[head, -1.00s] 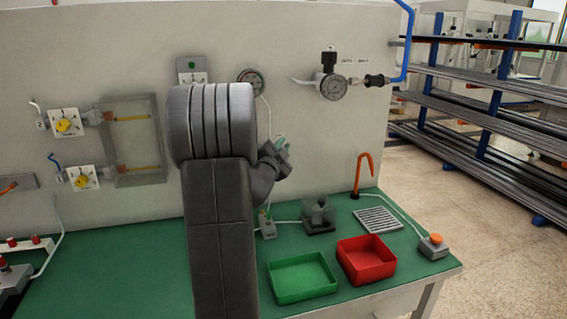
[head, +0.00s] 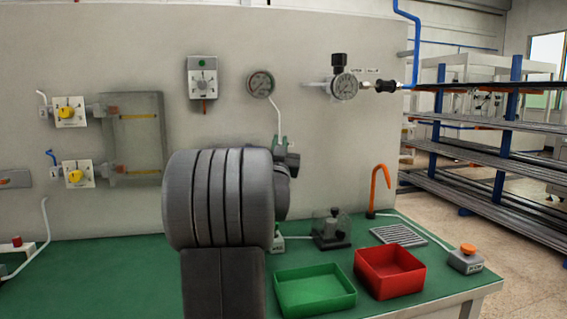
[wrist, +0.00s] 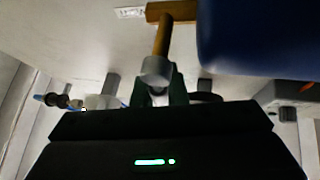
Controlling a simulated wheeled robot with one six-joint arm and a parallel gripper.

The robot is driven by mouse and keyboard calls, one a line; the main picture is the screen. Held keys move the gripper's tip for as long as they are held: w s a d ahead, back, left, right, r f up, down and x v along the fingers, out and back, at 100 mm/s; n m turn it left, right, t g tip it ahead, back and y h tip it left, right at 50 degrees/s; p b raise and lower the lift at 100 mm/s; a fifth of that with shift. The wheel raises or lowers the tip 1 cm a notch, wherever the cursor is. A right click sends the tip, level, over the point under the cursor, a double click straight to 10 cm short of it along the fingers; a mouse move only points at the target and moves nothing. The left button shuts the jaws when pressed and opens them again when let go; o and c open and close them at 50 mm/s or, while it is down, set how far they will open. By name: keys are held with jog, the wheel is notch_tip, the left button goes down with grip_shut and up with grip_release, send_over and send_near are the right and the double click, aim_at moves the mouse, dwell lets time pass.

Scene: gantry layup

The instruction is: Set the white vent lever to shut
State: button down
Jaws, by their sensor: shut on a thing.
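In the wrist view, a brass-coloured arm with a pale end, which looks like the white vent lever (wrist: 156,68), stands out from the wall. My gripper (wrist: 156,92) has its green fingers closed around the pale end. In the head view my gripper (head: 281,143) is at the wall below the round gauge, just right of my forearm. Its fingertips show only small, and the forearm and wrist hide the lever there. I cannot read the shut marking.
A large blue body (wrist: 260,38) is close beside the lever. A round gauge (head: 260,83) and a switch box (head: 203,78) are above on the wall; a regulator (head: 343,84) is to the right. Green (head: 315,290) and red (head: 390,270) trays lie on the bench below.

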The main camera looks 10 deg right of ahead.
jog(key=shift+a+f+n+t+y+b, duration=0.1)
jog(key=shift+a+n+t+y+b, duration=0.15)
jog(key=shift+n+y+b, duration=0.55)
jog(key=shift+a+f+n+t+y+b, duration=0.1)
jog(key=shift+a+n+t+y+b, duration=0.3)
jog(key=shift+n, duration=0.6)
jog(key=shift+d+r+y, duration=0.15)
jog(key=shift+y, duration=0.15)
jog(key=c, duration=1.5)
grip_release()
jog(key=shift+r, duration=0.1)
jog(key=shift+o, duration=0.2)
jog(key=v, duration=1.4)
jog(key=shift+b, duration=0.45)
jog(key=shift+w+r, duration=0.1)
jog(key=x, duration=1.3)
jog(key=shift+w+r, duration=0.2)
jog(key=shift+w, duration=0.1)
jog(key=shift+s, duration=0.1)
